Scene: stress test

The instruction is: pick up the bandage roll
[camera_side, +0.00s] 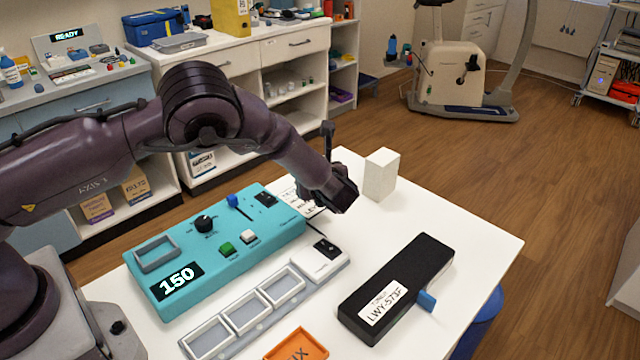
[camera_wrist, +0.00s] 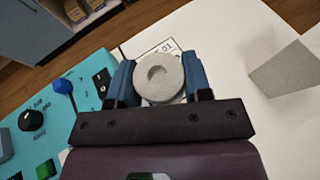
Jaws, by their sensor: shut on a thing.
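The bandage roll (camera_wrist: 158,78) is a pale grey disc with a small curved hollow in its top. In the wrist view it sits between the two blue fingers of my gripper (camera_wrist: 159,85), which touch it on both sides. My gripper is shut on it. In the side view my gripper (camera_side: 338,196) is over the back part of the white table, by a white printed card (camera_side: 305,197). The roll is hidden there by the gripper, and I cannot tell whether it touches the surface below.
A turquoise device (camera_side: 270,236) with knobs and a 150 display lies left of the gripper. A pale upright block (camera_side: 380,175) stands close on the right. A grey tray strip (camera_side: 262,318), a black box (camera_side: 405,280) and an orange piece (camera_side: 297,346) lie nearer the front.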

